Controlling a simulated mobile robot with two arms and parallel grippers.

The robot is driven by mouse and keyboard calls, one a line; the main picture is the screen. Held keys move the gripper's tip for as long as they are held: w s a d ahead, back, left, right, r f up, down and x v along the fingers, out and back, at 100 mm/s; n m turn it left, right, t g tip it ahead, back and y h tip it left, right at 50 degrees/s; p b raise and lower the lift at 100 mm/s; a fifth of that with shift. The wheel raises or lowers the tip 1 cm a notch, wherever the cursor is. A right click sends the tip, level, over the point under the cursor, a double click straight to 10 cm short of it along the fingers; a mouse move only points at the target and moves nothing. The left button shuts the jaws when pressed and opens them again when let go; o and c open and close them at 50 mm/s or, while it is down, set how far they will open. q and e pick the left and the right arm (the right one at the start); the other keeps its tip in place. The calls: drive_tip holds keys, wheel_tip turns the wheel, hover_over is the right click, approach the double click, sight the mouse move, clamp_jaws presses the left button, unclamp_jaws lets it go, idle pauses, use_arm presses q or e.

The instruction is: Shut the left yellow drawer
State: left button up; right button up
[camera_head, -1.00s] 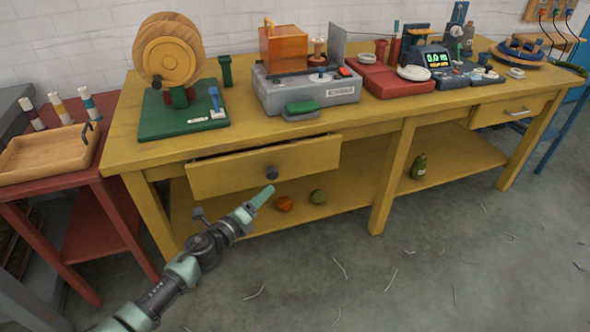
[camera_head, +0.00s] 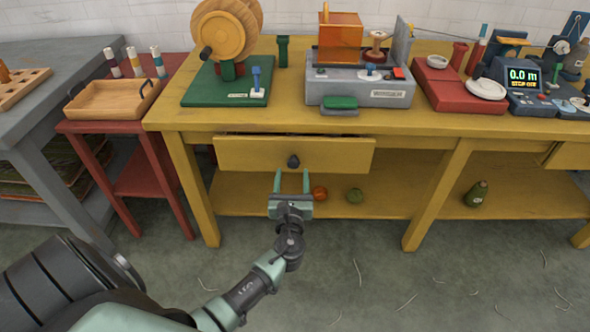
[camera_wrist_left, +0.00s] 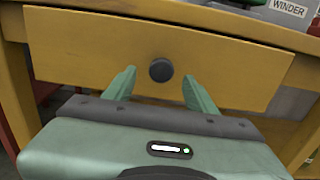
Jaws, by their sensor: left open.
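The left yellow drawer (camera_head: 340,154) is in the yellow workbench (camera_head: 430,126) and stands a little open, with a dark gap along its top edge in the head view. Its dark round knob (camera_head: 293,161) is at the middle of its front. My left gripper (camera_head: 291,178) is open and empty, just in front of and below the knob in the head view. In the left wrist view the two green fingers (camera_wrist_left: 160,88) point at the drawer front (camera_wrist_left: 225,62), one to each side of the knob (camera_wrist_left: 161,70). I cannot tell whether they touch the front.
A red side table (camera_head: 135,185) with a wooden tray (camera_head: 110,100) stands left of the workbench. The lower shelf holds an orange ball (camera_head: 319,193), a green ball (camera_head: 355,195) and a green bottle (camera_head: 477,194). The floor in front is open, with scattered yarn bits.

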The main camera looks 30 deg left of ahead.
sight(294, 165)
use_arm(q)
drive_tip(key=shift+x, duration=1.6)
drive_tip(key=shift+d, duration=0.1)
clamp_jaws()
